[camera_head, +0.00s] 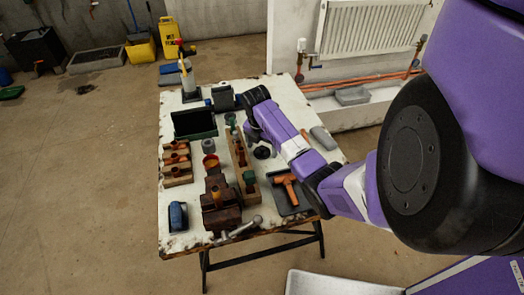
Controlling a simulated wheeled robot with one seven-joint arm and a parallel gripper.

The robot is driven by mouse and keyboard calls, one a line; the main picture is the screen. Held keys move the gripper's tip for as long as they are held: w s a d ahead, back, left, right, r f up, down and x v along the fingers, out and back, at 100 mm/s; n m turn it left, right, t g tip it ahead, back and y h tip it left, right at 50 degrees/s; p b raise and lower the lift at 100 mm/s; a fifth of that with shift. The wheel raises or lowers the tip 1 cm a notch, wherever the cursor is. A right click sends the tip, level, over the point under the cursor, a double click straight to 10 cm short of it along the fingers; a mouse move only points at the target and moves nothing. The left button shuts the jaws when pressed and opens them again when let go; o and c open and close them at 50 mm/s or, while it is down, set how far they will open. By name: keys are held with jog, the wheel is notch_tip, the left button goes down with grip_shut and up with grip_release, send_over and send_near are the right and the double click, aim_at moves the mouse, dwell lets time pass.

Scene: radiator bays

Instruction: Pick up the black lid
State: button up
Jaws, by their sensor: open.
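A small round black piece (262,153), which looks like the black lid, lies on the white worktable (285,92) right of the long wooden rack. My purple arm reaches in from the right over the table. My gripper (253,134) is low over the table, just up and left of the black piece. Its fingers are small and mostly hidden by the arm. It is open, and I see nothing held in it. I cannot tell whether it touches the black piece.
The long wooden rack (238,155) stands close left of my gripper. A brown vise (221,212), an orange-handled tool (286,182) on a dark mat and a dark open bin (194,124) crowd the table. A radiator (370,28) hangs on the wall behind.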

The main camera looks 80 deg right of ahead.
jog(key=c, duration=1.4)
notch_tip(320, 180, up, 12)
jog(key=b, duration=0.1)
notch_tip(320, 180, up, 8)
jog(key=p, duration=0.6)
send_over(262, 147)
jog(key=shift+d, duration=0.15)
